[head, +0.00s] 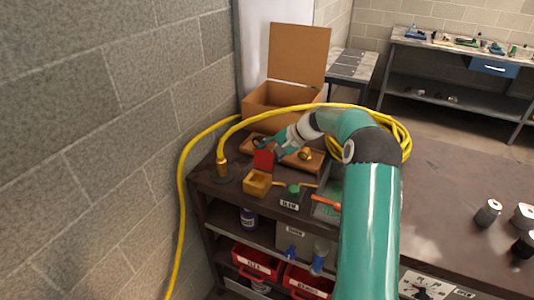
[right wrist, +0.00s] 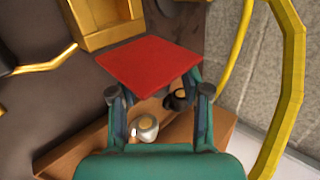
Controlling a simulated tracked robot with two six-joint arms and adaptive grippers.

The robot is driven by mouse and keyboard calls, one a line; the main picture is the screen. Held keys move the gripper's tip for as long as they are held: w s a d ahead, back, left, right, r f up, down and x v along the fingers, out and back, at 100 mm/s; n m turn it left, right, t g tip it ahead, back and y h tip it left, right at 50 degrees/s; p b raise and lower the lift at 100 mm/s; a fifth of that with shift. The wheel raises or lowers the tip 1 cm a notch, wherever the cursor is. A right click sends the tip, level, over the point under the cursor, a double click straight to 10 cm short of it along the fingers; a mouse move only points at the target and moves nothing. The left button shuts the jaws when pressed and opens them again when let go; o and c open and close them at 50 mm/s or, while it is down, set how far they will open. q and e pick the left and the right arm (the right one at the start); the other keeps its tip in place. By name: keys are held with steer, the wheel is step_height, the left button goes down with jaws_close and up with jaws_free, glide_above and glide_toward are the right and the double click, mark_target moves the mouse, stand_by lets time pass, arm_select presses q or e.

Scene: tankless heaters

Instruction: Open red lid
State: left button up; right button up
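The red lid (head: 263,160) stands raised at the back edge of a small yellow box (head: 257,184), whose hollow inside shows. In the right wrist view the red lid (right wrist: 150,65) is a flat square just ahead of my fingers, with the yellow box (right wrist: 105,38) beyond it. My right gripper (head: 271,147) is behind the lid in the head view. In the wrist view its fingers (right wrist: 160,93) are spread apart, one near each side of the lid's near edge. I cannot tell whether they touch it. My left gripper is not in view.
A yellow hose (head: 180,215) loops over the dark workbench (head: 450,190) around my right arm. An open cardboard box (head: 285,95) stands behind. A wooden board (head: 300,160) with metal fittings lies beside the gripper. A green knob (head: 294,188) is right of the yellow box. A block wall is left.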

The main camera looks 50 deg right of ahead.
steer(key=v, duration=1.2)
stand_by(0.4)
